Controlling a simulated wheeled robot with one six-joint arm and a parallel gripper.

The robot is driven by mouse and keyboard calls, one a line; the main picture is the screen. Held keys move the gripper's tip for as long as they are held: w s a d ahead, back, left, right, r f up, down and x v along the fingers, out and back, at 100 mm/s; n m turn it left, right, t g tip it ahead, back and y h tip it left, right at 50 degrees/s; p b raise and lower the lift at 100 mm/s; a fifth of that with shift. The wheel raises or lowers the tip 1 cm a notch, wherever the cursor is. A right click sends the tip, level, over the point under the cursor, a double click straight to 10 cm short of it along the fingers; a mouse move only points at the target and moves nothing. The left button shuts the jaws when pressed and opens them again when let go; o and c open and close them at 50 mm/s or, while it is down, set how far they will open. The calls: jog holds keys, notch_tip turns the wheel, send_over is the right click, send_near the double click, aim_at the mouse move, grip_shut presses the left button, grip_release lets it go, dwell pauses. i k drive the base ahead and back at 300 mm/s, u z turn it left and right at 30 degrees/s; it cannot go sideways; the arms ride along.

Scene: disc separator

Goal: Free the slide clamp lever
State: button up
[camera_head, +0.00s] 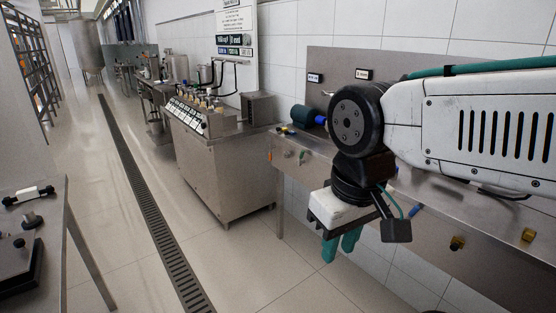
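I cannot single out the slide clamp lever in this view. My gripper (341,246) hangs at the end of my arm, in front of the steel bench on the right. Its two teal fingers point down and show as separate tips with a small gap between them. Nothing shows between them. The steel bench (470,255) carries a dark teal cylinder with a blue end (303,116) and small yellow-and-black parts (286,130) at its left end. My arm hides much of the bench top.
A steel cabinet with several valves (215,165) stands at centre left. A table (45,220) with small black parts is at the left edge. The tiled floor between, with a drain grate (150,205), is clear.

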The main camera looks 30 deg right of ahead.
aim_at(299, 162)
jog(key=i, duration=0.9)
jog(key=z, duration=1.45)
